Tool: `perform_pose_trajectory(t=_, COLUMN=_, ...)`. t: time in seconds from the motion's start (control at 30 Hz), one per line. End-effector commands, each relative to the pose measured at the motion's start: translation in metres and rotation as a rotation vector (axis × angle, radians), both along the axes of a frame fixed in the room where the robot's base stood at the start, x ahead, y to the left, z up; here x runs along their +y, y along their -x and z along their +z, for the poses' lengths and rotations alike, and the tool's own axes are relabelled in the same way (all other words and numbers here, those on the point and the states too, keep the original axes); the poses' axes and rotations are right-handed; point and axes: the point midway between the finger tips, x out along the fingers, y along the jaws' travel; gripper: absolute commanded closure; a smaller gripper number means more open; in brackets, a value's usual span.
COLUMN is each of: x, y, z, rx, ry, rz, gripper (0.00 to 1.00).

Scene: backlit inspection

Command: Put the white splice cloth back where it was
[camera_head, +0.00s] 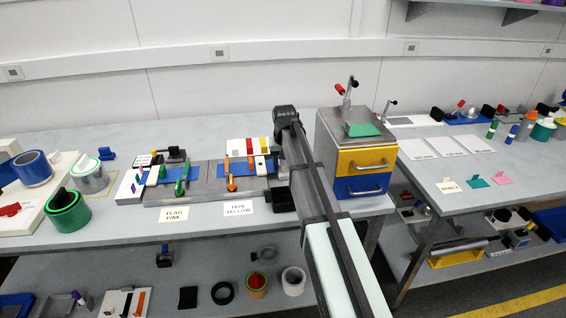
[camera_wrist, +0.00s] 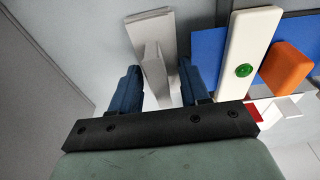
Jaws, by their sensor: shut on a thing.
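In the wrist view, a pale grey-white piece with a raised upright tab (camera_wrist: 152,62), which looks like the white splice cloth, lies between the two blue fingers of my gripper (camera_wrist: 158,82). My gripper is shut on its tab. Whether the piece touches the surface below I cannot tell. In the head view my arm hides the gripper and this piece, to the right of the blue fixture board (camera_head: 245,170).
Close on the right in the wrist view are a white bar with a green button (camera_wrist: 243,70) and an orange part (camera_wrist: 287,66). A drawer cabinet (camera_head: 345,125) stands right of my arm. Teal (camera_head: 477,181) and pink (camera_head: 500,178) tabbed pieces lie on the right-hand table (camera_head: 520,160).

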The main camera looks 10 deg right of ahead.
Motion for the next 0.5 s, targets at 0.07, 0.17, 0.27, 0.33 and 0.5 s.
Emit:
perform_pose_trajectory(t=0.07, x=0.0, y=0.0002, z=-0.0022, rx=0.0, ry=0.0, rz=0.0, gripper=0.83)
perform_pose_trajectory(t=0.17, x=0.0, y=0.0, z=-0.0018, rx=0.0, ry=0.0, rz=0.0, gripper=0.46)
perform_pose_trajectory(t=0.27, x=0.0, y=0.0, z=-0.0018, rx=0.0, ry=0.0, rz=0.0, gripper=0.36)
perform_pose_trajectory(t=0.33, x=0.0, y=0.0, z=-0.0018, rx=0.0, ry=0.0, rz=0.0, gripper=0.3)
perform_pose_trajectory(t=0.5, x=0.0, y=0.0, z=-0.0018, rx=0.0, ry=0.0, rz=0.0, gripper=0.29)
